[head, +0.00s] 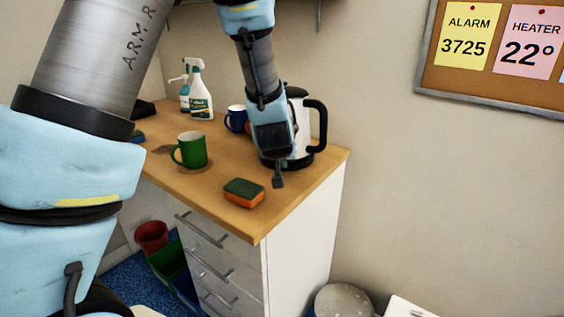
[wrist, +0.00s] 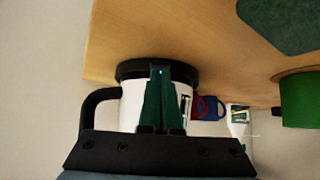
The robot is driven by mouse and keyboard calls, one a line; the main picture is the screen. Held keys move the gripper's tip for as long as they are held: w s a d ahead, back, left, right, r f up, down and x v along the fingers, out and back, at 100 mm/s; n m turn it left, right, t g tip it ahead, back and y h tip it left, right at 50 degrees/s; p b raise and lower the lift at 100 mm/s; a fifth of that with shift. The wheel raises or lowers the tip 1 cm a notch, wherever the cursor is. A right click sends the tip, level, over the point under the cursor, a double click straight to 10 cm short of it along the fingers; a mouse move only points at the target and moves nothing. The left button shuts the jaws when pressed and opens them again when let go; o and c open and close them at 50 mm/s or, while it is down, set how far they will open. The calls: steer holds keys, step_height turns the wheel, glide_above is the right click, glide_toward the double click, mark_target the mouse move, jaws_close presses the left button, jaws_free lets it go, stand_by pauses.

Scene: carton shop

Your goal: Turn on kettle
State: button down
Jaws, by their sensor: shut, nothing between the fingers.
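The white kettle (head: 303,122) with a black handle and dark base stands upright near the right rear edge of the wooden counter. My arm partly hides it in the head view. My gripper (head: 278,182) points down at the front of the kettle's base. The wrist view is upside down; it shows the kettle (wrist: 131,107) behind my gripper (wrist: 161,72), whose green fingers are together and empty. The fingertips overlap the black base. A small blue light shows at the tips. I cannot tell whether they touch the base, and the switch is not clearly visible.
A green mug (head: 193,150) and a green-orange sponge (head: 244,192) are on the counter (head: 222,178) left of my gripper. A blue mug (head: 236,118) and spray bottles (head: 200,96) stand behind. Drawers (head: 222,262) are below; bins (head: 152,236) are on the floor at left.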

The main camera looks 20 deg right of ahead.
steer(key=shift+r, duration=0.1)
steer(key=shift+r+p, duration=0.8)
steer(key=shift+p, duration=0.05)
